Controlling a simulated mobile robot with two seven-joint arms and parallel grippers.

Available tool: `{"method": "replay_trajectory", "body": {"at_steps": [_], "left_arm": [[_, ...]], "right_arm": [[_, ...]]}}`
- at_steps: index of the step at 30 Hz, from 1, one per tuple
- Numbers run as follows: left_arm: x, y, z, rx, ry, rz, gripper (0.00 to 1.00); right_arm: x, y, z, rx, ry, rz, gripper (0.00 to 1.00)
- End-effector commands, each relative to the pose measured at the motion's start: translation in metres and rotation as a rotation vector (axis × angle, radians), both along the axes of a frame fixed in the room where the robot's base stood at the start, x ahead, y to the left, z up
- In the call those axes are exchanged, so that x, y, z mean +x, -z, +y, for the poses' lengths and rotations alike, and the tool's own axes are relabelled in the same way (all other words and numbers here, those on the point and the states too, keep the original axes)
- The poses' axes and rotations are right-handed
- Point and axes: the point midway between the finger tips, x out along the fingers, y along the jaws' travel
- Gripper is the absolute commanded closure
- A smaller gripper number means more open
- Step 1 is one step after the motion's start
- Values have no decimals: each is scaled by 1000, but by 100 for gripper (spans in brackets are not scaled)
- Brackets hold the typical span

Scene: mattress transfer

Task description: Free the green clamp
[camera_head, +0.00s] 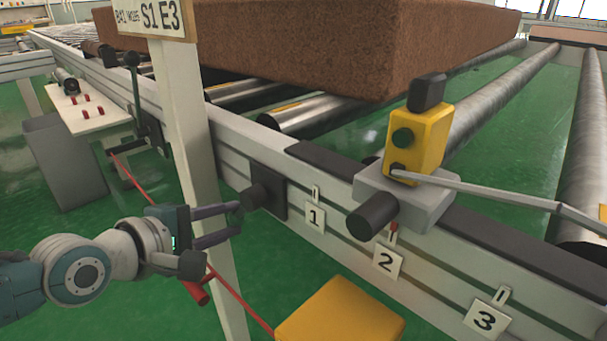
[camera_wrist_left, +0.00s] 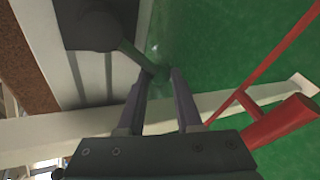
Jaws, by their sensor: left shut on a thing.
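My left gripper (camera_head: 238,213) is at the near side of the rail, left of the number 1 tag. In the left wrist view, its two fingers (camera_wrist_left: 160,76) are closed around the end of a dark green lever (camera_wrist_left: 133,53). The lever slants out from a dark clamp block with a round knob (camera_wrist_left: 93,30). In the head view this dark block (camera_head: 278,190) sits on the rail's side, just beyond the fingertips, and the lever is not clearly visible there. My right gripper is not in view.
A white post (camera_head: 195,130) stands close behind my left gripper. A red cord with a red handle (camera_head: 197,291) hangs below it. A yellow box (camera_head: 418,143) with a grey bar sits on the rail. A brown mattress block (camera_head: 330,45) lies on the rollers. A yellow block (camera_head: 340,315) is in front.

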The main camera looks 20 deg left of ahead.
Motion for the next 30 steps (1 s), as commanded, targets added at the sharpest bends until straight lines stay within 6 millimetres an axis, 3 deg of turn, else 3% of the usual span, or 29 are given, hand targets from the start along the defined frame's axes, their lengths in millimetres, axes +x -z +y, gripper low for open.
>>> {"method": "replay_trajectory", "body": {"at_steps": [12,27,28,30], "left_arm": [[-4,9,-9,-149,1,64,100],[-5,9,-11,-166,1,71,100],[-5,9,-11,-166,1,71,64],[-5,9,-11,-165,1,71,56]], "right_arm": [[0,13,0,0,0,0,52],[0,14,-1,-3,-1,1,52],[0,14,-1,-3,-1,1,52],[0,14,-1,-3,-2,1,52]]}}
